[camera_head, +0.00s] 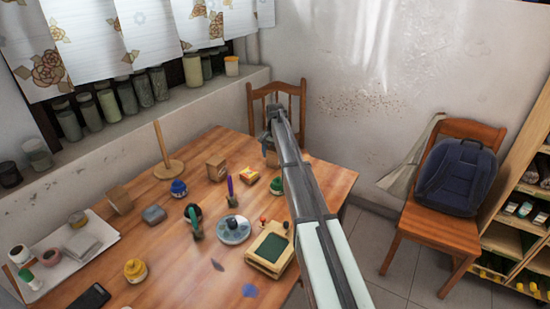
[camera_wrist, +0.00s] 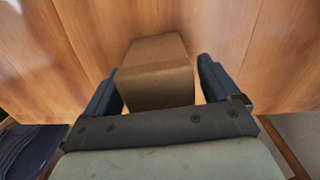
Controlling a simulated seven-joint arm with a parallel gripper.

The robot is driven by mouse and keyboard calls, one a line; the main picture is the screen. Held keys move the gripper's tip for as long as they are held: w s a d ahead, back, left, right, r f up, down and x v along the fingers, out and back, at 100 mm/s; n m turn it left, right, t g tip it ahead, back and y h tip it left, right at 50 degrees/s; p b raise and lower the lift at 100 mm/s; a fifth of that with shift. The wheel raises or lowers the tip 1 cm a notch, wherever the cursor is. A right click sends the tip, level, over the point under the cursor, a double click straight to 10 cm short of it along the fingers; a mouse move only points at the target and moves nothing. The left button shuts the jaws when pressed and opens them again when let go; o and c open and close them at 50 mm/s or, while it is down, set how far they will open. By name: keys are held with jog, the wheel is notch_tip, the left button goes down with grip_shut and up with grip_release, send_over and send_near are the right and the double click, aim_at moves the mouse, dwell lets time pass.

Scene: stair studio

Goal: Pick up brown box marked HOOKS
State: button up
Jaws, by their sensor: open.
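A plain brown box (camera_wrist: 155,72) lies between the two fingers of my gripper (camera_wrist: 159,70) in the wrist view. The fingers are open, one on each side of it, with a narrow gap visible at the right. No lettering is readable on the box. In the head view my gripper (camera_head: 271,150) is low over the far right part of the wooden table, and a brown box (camera_head: 271,159) shows only partly under it. Other boxes on the table are a brown one (camera_head: 217,168) and a tan one (camera_head: 119,199); their markings are too small to read.
A small yellow-and-red box (camera_head: 250,177) and a green-lidded jar (camera_head: 276,186) stand close to my gripper. A wooden stand (camera_head: 168,168) rises at the left. A chair (camera_head: 290,92) is behind the table. Several small items crowd the table's middle.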

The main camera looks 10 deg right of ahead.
jog(key=c, duration=1.1)
